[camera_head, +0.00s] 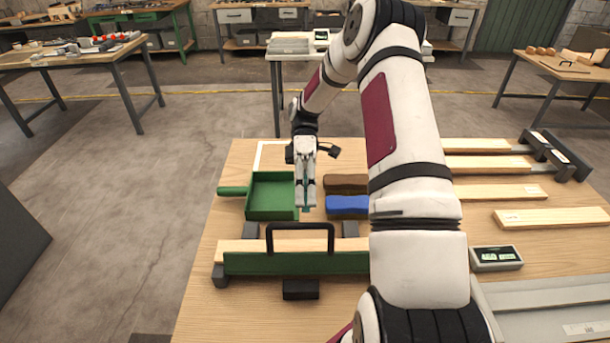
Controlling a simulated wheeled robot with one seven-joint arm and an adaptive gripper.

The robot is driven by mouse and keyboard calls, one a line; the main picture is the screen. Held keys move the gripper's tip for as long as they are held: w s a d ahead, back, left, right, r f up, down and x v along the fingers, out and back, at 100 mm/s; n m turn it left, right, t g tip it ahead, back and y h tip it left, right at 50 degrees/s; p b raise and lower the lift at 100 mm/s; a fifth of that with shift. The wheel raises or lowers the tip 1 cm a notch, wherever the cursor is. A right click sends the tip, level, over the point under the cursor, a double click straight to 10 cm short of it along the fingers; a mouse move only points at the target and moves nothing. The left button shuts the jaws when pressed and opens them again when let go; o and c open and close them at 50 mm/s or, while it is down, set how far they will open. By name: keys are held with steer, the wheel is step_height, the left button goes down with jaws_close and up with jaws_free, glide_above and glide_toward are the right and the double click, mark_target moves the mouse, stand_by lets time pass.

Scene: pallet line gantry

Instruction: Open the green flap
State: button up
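A long green panel (296,264) with a black bar handle (300,229) lies along the front of the wooden table. A shallow green tray-like piece (272,214) with a green grip (233,191) on its left side sits behind it; I cannot tell for certain which is the flap. My gripper (306,207) points down at the right edge of this tray-like piece, between it and a blue block. A thin teal strip shows between its fingers, too small to identify. I cannot tell whether the fingers are open or touch anything.
A blue block (347,206) and a brown block (346,183) lie right of the gripper, partly hidden by my arm. Wooden boards (552,217), a small display box (496,258) and a grey metal piece (550,297) occupy the table's right side. The table's left strip is bare.

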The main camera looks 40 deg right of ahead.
steer(key=v, duration=0.6)
steer(key=shift+w+d+r, duration=0.2)
steer(key=shift+w+r, duration=0.05)
stand_by(0.9)
steer(key=s+a+r+m+t+h, duration=0.3)
steer(key=a+r, duration=0.2)
steer(key=r, duration=0.2)
steer(key=s+a+r+m+t+h, duration=0.2)
steer(key=a+r+t+h, duration=0.25)
steer(key=r, duration=0.35)
steer(key=s+a+r+m+t, duration=0.2)
steer(key=s+a+t, duration=0.1)
steer(key=s, duration=0.3)
steer(key=s+a+r+m+t, duration=0.2)
steer(key=s+a+m+t, duration=0.1)
steer(key=s+t, duration=0.3)
steer(key=shift+s+m, duration=0.25)
steer(key=shift+m, duration=0.05)
